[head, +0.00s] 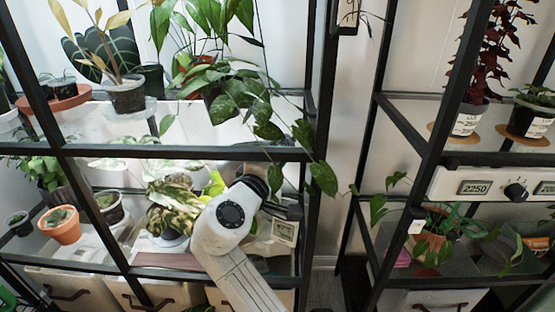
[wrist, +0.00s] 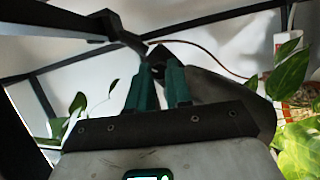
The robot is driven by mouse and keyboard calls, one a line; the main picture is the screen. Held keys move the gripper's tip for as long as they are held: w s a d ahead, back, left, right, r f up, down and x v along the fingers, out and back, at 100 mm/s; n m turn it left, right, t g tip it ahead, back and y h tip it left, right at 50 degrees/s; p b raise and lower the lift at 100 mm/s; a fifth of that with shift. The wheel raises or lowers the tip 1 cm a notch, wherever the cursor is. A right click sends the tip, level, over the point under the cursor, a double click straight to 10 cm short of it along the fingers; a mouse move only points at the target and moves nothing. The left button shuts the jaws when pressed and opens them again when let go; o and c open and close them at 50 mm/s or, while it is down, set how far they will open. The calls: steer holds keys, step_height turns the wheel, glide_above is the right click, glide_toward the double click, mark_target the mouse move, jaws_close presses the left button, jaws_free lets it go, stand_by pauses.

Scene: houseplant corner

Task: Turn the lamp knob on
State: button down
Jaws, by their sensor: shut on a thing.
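My gripper (wrist: 158,70) shows in the wrist view with its two teal fingers pointing up the picture. The fingers are close together, shut on a small dark part that looks like the lamp knob (wrist: 157,59), mostly hidden between the tips. A dark grey rounded body (wrist: 228,92), perhaps the lamp, lies behind the right finger, and a thin brown cord runs off to the right. In the head view my arm reaches into the left shelf, and its white wrist hides the fingertips and what they hold. I cannot tell whether a light is on.
A leafy trailing plant (head: 235,90) hangs over the left shelf, its leaves close to my arm. A variegated plant (head: 172,210) stands left of my wrist. A small display (head: 284,231) is just right of it. On the right shelf is a panel with a black dial (head: 516,191).

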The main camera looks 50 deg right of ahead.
steer(key=c, duration=1.3)
jaws_free()
steer(key=p+v, duration=0.2)
steer(key=v, duration=0.9)
steer(key=shift+r, duration=0.15)
